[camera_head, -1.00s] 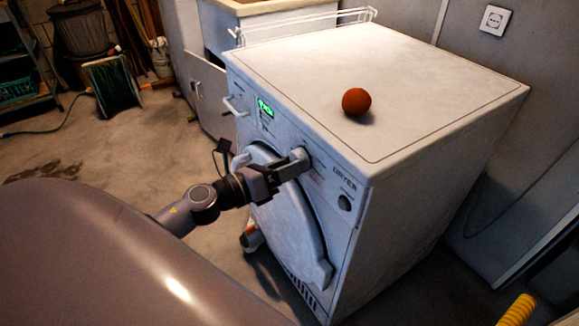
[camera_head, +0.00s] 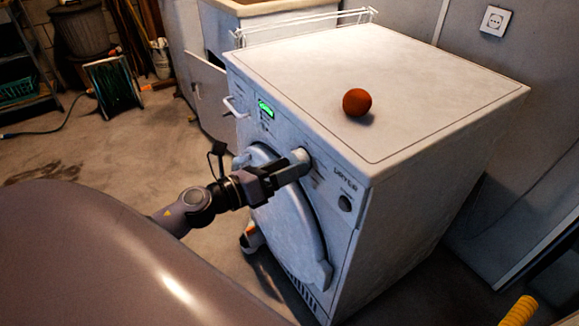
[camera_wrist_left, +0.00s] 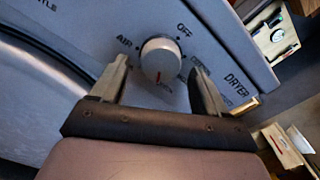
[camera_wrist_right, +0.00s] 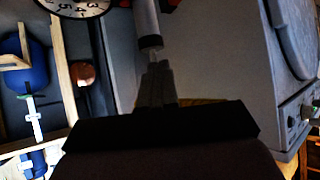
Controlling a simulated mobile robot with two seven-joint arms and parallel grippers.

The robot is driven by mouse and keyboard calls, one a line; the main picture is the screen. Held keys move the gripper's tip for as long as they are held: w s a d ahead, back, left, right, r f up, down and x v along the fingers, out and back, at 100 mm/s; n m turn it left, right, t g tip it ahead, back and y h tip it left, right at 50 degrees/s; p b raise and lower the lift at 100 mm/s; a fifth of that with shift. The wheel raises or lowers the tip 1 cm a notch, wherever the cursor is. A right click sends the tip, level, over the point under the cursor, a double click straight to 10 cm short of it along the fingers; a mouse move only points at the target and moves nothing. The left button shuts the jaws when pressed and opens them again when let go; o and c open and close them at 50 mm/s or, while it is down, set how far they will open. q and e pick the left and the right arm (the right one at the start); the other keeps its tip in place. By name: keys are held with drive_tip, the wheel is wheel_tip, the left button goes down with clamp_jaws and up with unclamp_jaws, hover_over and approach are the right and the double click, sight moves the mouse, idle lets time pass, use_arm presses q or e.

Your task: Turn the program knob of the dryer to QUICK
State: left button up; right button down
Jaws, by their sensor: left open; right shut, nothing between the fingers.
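The dryer (camera_head: 400,95) is white and stands at centre, with "DRYER" lettering and a green display (camera_head: 265,109) on its front panel. Its round white program knob (camera_wrist_left: 160,58) has a red mark at the lower side in the left wrist view. "OFF" and "AIR" labels show around it; the label nearest the mark is hidden or unreadable. My left gripper (camera_wrist_left: 163,88) is open, one finger on each side of the knob; contact cannot be told. In the head view the left gripper (camera_head: 290,168) is at the panel. My right gripper (camera_wrist_right: 157,85) is shut and empty, away from the knob.
An orange-brown ball (camera_head: 357,102) lies on the dryer top. A second round control (camera_head: 345,203) is on the panel. The round door (camera_head: 285,220) lies below my left gripper. A hose reel (camera_head: 112,82) stands back left on open floor.

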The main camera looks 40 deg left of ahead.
use_arm(q)
drive_tip(key=v, duration=0.6)
drive_tip(key=shift+b, duration=0.4)
drive_tip(key=shift+s, duration=0.1)
drive_tip(key=s+d+f+n+g+y, duration=0.15)
drive_tip(key=s+d+f+n, duration=0.35)
drive_tip(key=n, duration=0.6)
drive_tip(key=s+d+f+n+g+y, duration=0.1)
drive_tip(key=s+d+f+n+g, duration=0.2)
drive_tip(key=f+n, duration=0.6)
drive_tip(key=s+d+f+n+g+y, duration=0.25)
drive_tip(key=d+f+n, duration=0.3)
drive_tip(key=n, duration=0.65)
wheel_tip(320, 180, up, 16)
drive_tip(key=a+p, duration=0.1)
drive_tip(key=p, duration=1.6)
drive_tip(key=shift+s+a+f+t, duration=0.2)
drive_tip(key=shift+s+f+t, duration=0.05)
drive_tip(key=shift+s+t, duration=0.15)
